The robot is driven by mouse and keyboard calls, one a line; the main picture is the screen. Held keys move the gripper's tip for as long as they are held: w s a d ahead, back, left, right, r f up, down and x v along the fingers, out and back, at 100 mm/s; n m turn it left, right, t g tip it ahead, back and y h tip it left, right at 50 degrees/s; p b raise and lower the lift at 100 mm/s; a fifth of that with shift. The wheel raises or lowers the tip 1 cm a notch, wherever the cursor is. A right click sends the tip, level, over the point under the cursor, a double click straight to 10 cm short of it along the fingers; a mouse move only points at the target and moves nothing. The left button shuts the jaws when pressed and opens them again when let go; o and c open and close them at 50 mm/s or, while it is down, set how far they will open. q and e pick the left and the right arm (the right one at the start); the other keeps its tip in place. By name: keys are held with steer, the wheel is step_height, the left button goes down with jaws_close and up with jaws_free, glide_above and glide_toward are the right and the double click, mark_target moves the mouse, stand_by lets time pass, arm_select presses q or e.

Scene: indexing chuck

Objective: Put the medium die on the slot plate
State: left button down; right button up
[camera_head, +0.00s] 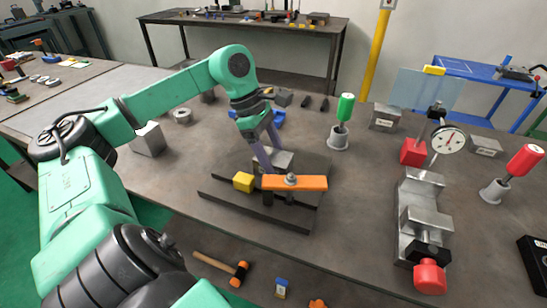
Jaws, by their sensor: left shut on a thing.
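My left gripper (272,162) points down over the middle of the table, its fingers shut on a grey metal block (283,158), which appears to be the medium die. The fingers hide part of the block. The block is at the back edge of the dark slot plate (258,212); I cannot tell whether it touches the plate. On the plate lie an orange clamp bar (305,183) with a bolt and a yellow block (244,182), just in front of the fingers. My right gripper is not in view.
A green-handled tool (345,108) stands in a grey holder behind right. A grey vise (424,220) with a red knob and a dial gauge (449,140) stand further right. A grey cube (148,139) and a ring (182,116) sit left. A mallet (240,272) lies in front.

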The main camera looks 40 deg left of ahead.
arm_select(q)
jaws_free()
steer(key=shift+s, duration=0.1)
steer(key=shift+r, duration=0.25)
steer(key=p+v, duration=0.3)
steer(key=v, duration=0.8)
steer(key=shift+s+a+r, duration=0.1)
steer(key=shift+r, duration=0.25)
